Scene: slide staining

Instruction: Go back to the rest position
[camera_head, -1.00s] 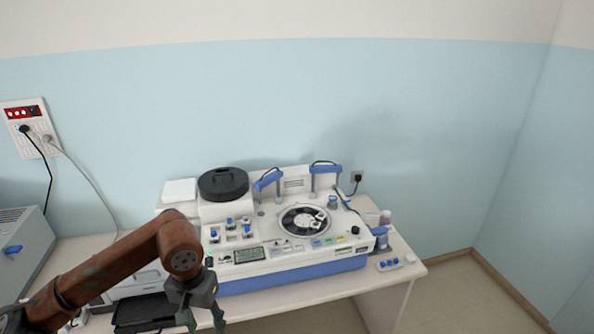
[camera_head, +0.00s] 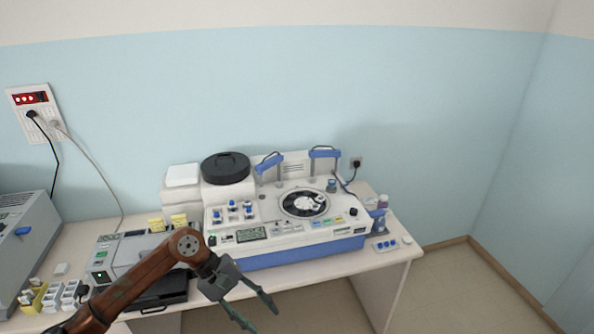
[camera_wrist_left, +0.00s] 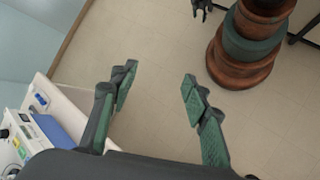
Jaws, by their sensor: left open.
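My left gripper (camera_head: 258,312) is open and empty. In the head view its arm comes in from the lower left and its fingers point down and right, in front of the desk's front edge. The left wrist view shows the two green-padded fingers (camera_wrist_left: 156,88) spread wide with only bare floor between them. The white and blue staining machine (camera_head: 290,255) stands on the desk beyond the gripper, apart from it. My right gripper cannot be made out in the head view.
The white desk (camera_head: 330,272) also holds a grey device (camera_head: 103,262) with yellow boxes on it, a black tray, small bottles and a blue-capped rack (camera_head: 385,245) at the right end. A grey box (camera_head: 30,235) stands at the far left. The floor (camera_head: 440,295) at right is clear.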

